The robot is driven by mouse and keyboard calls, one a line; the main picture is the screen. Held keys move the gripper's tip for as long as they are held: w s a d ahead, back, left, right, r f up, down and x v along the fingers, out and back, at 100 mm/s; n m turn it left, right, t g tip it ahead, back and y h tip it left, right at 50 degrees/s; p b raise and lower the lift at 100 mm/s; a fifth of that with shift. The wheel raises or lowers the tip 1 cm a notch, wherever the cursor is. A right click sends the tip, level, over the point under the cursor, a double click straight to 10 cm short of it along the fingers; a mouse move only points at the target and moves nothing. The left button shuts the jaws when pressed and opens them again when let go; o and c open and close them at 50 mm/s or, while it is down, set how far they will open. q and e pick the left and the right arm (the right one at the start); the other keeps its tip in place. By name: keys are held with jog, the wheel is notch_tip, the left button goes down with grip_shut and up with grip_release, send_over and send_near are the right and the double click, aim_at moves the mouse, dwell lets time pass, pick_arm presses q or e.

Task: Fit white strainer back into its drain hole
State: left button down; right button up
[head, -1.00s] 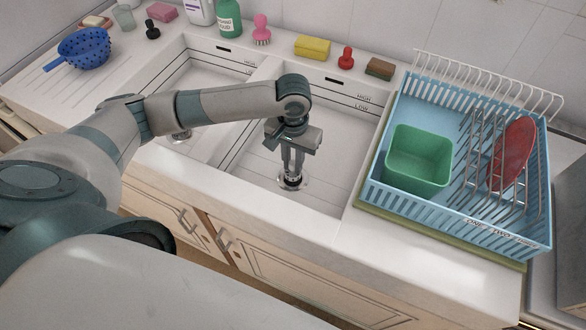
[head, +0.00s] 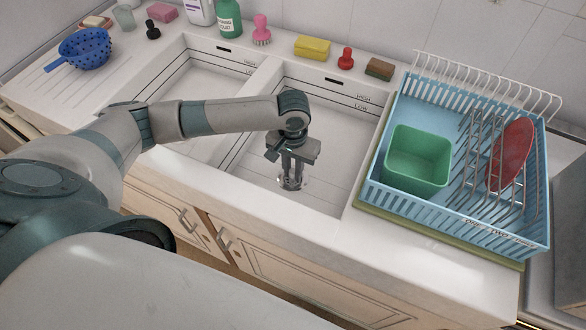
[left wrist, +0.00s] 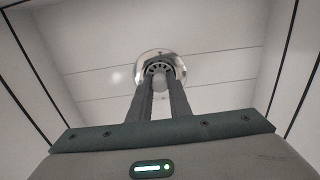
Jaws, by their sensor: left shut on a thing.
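My left gripper (head: 290,174) points down into the right-hand sink basin, its fingertips just above or at the drain. In the left wrist view, the gripper (left wrist: 161,90) is shut on the pale knob of the strainer (left wrist: 161,72). The slotted face of the strainer shows around the knob, inside the shiny metal ring of the drain hole (left wrist: 178,57). The ring also shows in the head view (head: 291,184). The strainer looks roughly centred in the ring; I cannot tell whether it is seated or slightly above. My right gripper is out of view.
The basin walls surround my left gripper, with the divider (head: 248,105) to its left. A blue dish rack (head: 455,228) with a green tub (head: 417,160) and red plate (head: 512,153) stands right. A yellow sponge (head: 312,48) and red brush (head: 346,59) line the back ledge.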

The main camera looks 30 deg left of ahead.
aim_at(293, 170)
pick_arm(q)
jog(key=c, duration=1.6)
grip_release()
jog(key=shift+c, duration=0.2)
jog(key=shift+r, duration=0.1)
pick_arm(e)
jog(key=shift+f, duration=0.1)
